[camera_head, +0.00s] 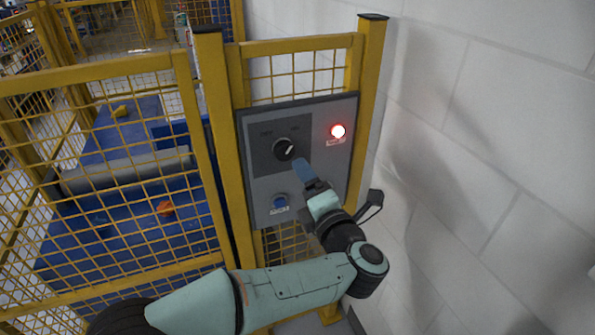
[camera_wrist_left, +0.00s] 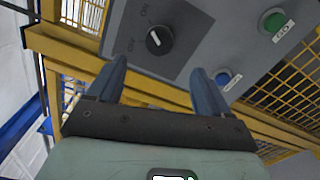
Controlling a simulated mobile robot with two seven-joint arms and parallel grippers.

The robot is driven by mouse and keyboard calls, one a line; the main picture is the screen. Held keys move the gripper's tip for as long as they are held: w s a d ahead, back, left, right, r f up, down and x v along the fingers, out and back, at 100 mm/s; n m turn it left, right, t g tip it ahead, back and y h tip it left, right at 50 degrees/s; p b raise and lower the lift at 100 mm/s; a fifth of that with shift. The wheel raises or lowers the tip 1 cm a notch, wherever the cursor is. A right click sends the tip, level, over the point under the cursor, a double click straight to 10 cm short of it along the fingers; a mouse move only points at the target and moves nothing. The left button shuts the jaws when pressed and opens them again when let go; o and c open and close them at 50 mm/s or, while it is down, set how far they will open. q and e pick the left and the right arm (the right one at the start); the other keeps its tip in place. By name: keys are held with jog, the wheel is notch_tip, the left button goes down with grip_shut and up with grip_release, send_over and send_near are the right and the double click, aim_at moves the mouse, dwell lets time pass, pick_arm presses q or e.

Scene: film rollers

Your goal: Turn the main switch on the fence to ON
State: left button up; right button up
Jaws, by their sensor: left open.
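The main switch (camera_head: 284,149) is a round black knob with a white mark, on a dark plate on the grey control panel (camera_head: 322,108) on the yellow fence. OFF and ON labels show above it; I cannot tell surely which one the mark points to. My left gripper (camera_head: 303,172) is just below right of the knob, reaching toward the panel. In the left wrist view the gripper (camera_wrist_left: 162,82) is open and empty, its two blue fingers apart. The knob (camera_wrist_left: 159,40) lies beyond and between them, apparently untouched. My right gripper is not in view.
A lit red lamp (camera_head: 338,131) is at the panel's upper right. A blue button (camera_head: 280,202) is below the knob. A green button (camera_wrist_left: 273,20) shows in the wrist view. A white block wall (camera_head: 480,130) stands close on the right; yellow mesh fence (camera_head: 110,180) fills the left.

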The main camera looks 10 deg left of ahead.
pick_arm(q)
jog(key=v, duration=0.2)
jog(key=shift+s+d, duration=0.15)
jog(key=shift+s, duration=0.05)
